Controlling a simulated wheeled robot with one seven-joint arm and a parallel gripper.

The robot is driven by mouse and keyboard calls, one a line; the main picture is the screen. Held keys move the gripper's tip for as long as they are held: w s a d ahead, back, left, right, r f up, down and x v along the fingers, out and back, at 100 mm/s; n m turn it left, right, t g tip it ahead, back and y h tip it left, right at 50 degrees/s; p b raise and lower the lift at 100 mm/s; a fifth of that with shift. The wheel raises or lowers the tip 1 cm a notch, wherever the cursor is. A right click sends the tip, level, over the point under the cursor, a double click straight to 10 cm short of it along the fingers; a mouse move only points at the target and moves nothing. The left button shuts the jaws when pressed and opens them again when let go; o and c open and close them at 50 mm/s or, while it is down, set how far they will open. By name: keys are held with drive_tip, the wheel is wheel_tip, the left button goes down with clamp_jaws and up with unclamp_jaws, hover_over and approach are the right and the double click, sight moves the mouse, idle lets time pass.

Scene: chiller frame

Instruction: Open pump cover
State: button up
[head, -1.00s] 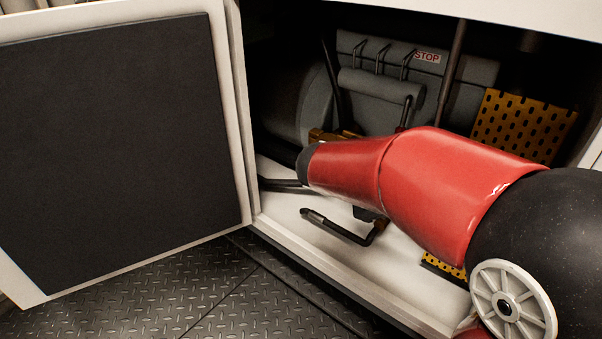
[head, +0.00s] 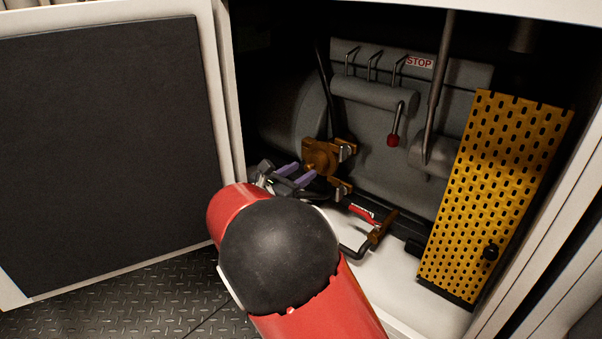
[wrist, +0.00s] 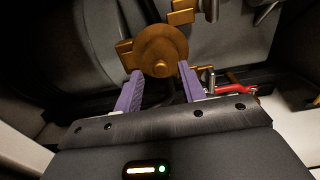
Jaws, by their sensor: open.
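A round bronze cover (head: 318,155) with lugs sits low at the front of the grey cylindrical machine inside the cabinet. I take it for the pump cover. In the wrist view the bronze disc (wrist: 160,45) lies straight ahead, with a small knob at its lower edge. My gripper (head: 297,174) has two purple fingers, spread apart and pointing at the disc. In the wrist view the gripper (wrist: 160,70) has a fingertip on each side of the disc's lower part, with nothing held. I cannot tell whether the fingers touch it.
A yellow perforated panel (head: 495,190) stands at the right. The open cabinet door (head: 110,150) is at the left.

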drive_tip(key=shift+w+d, duration=0.35)
drive_tip(key=shift+w, duration=0.1)
drive_tip(key=shift+c, duration=0.2)
clamp_jaws()
